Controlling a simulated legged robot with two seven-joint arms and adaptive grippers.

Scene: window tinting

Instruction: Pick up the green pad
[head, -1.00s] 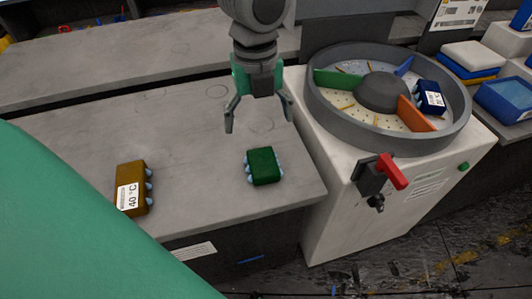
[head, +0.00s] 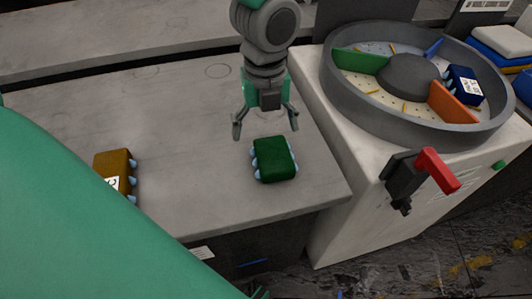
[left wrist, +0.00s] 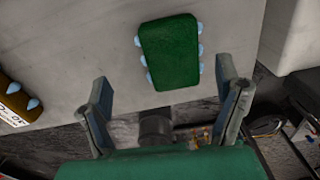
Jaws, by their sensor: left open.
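The green pad (head: 274,160) lies flat on the grey table, with light blue knobs along its sides. My left gripper (head: 266,128) is open and empty, with its fingers pointing down above and just behind the pad. In the left wrist view the green pad (left wrist: 170,52) lies beyond the two spread fingers of my left gripper (left wrist: 165,100), roughly in line with the gap between them. The fingers do not touch it. My right gripper is not in view.
A brown pad (head: 115,172) with a white label lies to the left on the table (head: 190,120). A white machine (head: 340,190) with a round divided tray (head: 340,85) stands at the right. It has a red-handled lever (head: 437,170). A blue pad (head: 463,84) sits in the tray.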

